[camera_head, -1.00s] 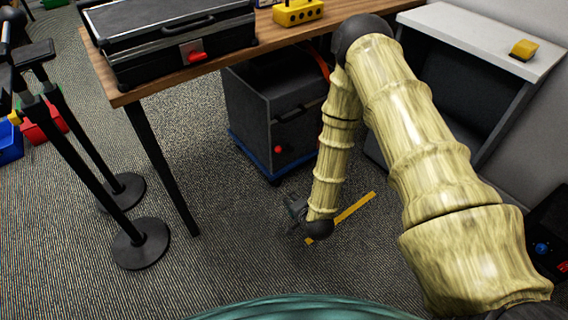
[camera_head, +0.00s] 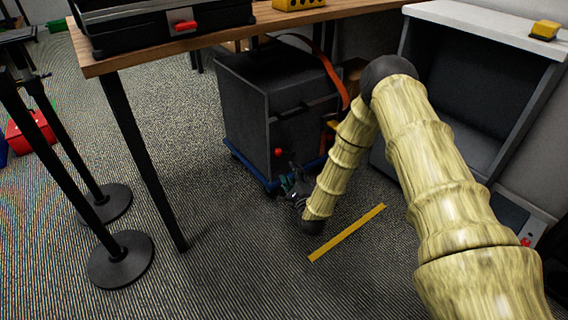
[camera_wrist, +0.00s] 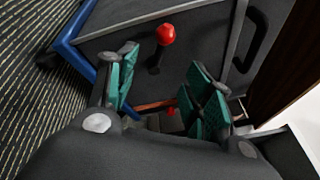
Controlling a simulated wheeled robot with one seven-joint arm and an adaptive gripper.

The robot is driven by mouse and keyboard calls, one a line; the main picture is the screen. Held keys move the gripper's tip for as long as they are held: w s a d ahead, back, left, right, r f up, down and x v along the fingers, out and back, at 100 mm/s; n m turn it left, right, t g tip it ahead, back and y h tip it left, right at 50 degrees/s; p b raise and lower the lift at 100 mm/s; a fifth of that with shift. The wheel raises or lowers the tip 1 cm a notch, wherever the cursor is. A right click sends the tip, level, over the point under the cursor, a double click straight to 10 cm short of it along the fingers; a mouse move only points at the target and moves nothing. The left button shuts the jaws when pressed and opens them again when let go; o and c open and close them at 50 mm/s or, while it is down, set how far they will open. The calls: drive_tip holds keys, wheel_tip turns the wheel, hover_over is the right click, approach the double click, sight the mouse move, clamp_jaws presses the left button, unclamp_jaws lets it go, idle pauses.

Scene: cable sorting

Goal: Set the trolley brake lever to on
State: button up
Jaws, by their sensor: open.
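The trolley (camera_head: 245,110) is a dark grey cabinet on a blue base, standing under the table. A lever with a red ball knob (camera_head: 278,152) is on its front. In the wrist view the red knob (camera_wrist: 166,34) tops a short dark stem, beyond and between my fingertips, not touched. A smaller red piece (camera_wrist: 172,111) shows lower between the fingers; I cannot tell what it is. My gripper (camera_head: 291,184) is low before the trolley front, near the blue base. Its teal-padded fingers (camera_wrist: 163,72) are apart and empty. No on or off marking is readable.
The wooden table (camera_head: 330,15) carries a black case (camera_head: 150,28) above the trolley. A table leg (camera_head: 145,165) and black posts (camera_head: 110,250) stand left. A grey open cabinet (camera_head: 470,85) stands right. A yellow floor strip (camera_head: 347,232) lies on carpet. An orange strap (camera_head: 325,62) hangs beside the trolley.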

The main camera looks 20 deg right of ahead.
sight(284, 153)
drive_tip(key=w+b, duration=0.4)
drive_tip(key=w, duration=0.7)
drive_tip(key=shift+d+b, duration=0.15)
drive_tip(key=shift+b, duration=0.15)
drive_tip(key=shift+s, duration=0.1)
drive_tip(key=shift+c, duration=0.2)
clamp_jaws()
